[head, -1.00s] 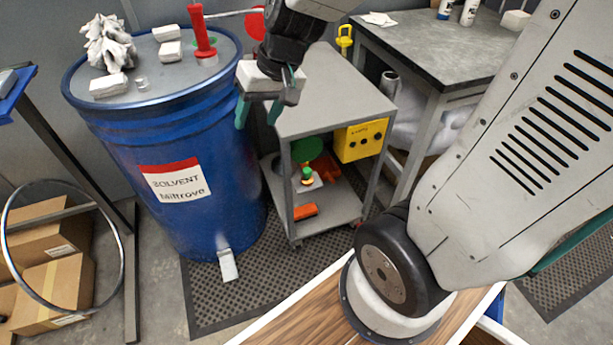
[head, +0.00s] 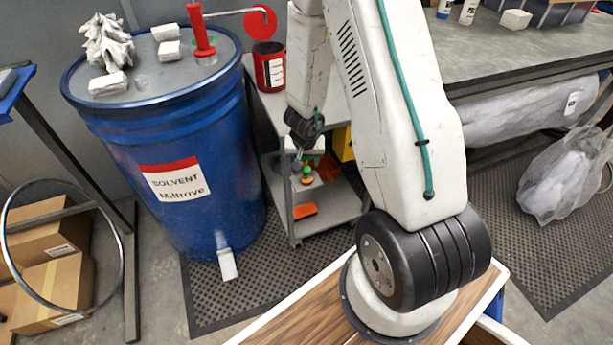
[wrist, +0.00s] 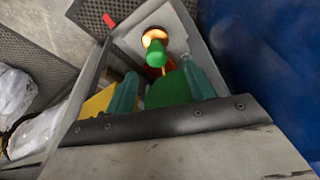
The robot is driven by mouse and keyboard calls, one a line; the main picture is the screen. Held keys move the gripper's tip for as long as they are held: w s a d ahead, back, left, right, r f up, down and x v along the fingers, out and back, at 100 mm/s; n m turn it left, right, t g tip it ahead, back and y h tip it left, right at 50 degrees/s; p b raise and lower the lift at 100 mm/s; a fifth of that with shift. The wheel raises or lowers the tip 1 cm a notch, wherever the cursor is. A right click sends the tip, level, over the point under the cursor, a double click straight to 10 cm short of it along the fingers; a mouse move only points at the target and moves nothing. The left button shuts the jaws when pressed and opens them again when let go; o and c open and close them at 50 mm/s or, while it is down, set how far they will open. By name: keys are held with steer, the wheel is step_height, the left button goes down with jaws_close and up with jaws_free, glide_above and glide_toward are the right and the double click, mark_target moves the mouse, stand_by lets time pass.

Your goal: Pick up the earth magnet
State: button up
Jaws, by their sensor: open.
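The item I take to be the earth magnet is a small piece with a green knob and a glowing orange ring (head: 307,176). It stands on a pale plate on the cart's lower shelf; I cannot confirm its identity. In the wrist view the green knob (wrist: 147,54) points toward the camera, beyond my fingertips. My gripper (wrist: 159,68) is open with two teal fingers and nothing clearly held. In the head view my gripper (head: 300,158) is at the cart's open side, above and close to the knob. A green disc (wrist: 168,91) shows between the fingers, partly hidden.
The grey cart (head: 276,195) has a top above the shelf and posts at its corners. A yellow box (wrist: 98,103) stands beside my fingers. An orange block (head: 304,210) lies at the shelf's front. The blue solvent drum (head: 170,220) is close on the left.

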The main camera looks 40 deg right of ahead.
mark_target(307, 169)
steer(key=shift+x, duration=0.9)
steer(key=shift+s+x, duration=0.2)
steer(key=shift+x, duration=1.1)
steer(key=shift+s+x, duration=0.15)
steer(key=shift+x, duration=1.15)
jaws_close()
